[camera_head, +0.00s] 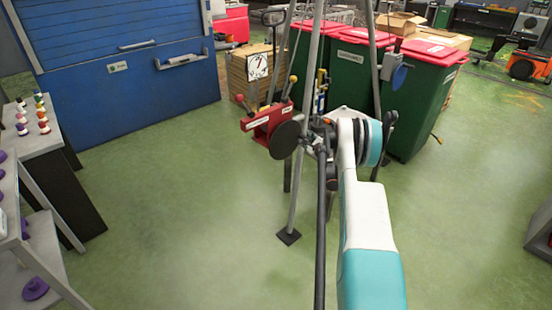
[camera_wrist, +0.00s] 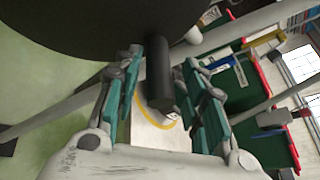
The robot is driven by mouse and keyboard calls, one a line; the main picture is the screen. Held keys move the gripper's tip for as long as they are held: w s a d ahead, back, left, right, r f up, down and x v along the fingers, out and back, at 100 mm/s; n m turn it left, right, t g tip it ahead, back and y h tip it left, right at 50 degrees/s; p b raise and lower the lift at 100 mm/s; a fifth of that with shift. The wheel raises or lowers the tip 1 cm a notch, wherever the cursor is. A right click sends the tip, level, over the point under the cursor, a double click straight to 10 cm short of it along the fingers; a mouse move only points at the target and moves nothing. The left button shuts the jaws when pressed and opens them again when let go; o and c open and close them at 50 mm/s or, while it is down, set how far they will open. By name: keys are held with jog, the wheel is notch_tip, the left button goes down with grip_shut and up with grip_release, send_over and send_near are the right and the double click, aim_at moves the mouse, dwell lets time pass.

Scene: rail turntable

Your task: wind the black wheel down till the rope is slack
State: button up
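The black wheel (camera_head: 285,140) is a dark disc on the front of a red winch box (camera_head: 262,121), which is mounted at a tripod stand. In the wrist view the black wheel (camera_wrist: 85,22) fills the top left, and its black cylindrical handle (camera_wrist: 159,75) sticks out toward me. My gripper (camera_wrist: 165,95) has its teal-padded fingers on both sides of the handle, with a gap showing at least on the left. It looks open. In the head view my gripper (camera_head: 313,135) is just right of the wheel, partly hidden by my arm. I cannot make out the rope.
Grey tripod legs (camera_head: 303,130) rise beside the winch, with a foot on the floor (camera_head: 288,236). Green bins with red lids (camera_head: 425,95) stand behind right. A workbench (camera_head: 35,135) is at left.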

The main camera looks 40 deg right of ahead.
jog(key=shift+f, duration=0.1)
jog(key=shift+s, duration=0.5)
jog(key=s, duration=0.7)
jog(key=shift+d+b, duration=0.2)
jog(key=shift+b, duration=0.15)
notch_tip(320, 180, up, 5)
jog(key=n+g+y+p, duration=0.2)
jog(key=n+y+p, duration=0.3)
jog(key=n, duration=1.4)
jog(key=shift+y, duration=0.7)
jog(key=b+x, duration=0.2)
jog(key=x, duration=0.2)
jog(key=b+x, duration=0.1)
jog(key=x, duration=0.2)
jog(key=shift+w+d+f+b, duration=0.1)
jog(key=shift+w+f+b, duration=0.1)
jog(key=shift+f+b, duration=0.2)
jog(key=shift+b+x, duration=0.4)
jog(key=shift+x, duration=0.45)
jog(key=shift+r, duration=0.1)
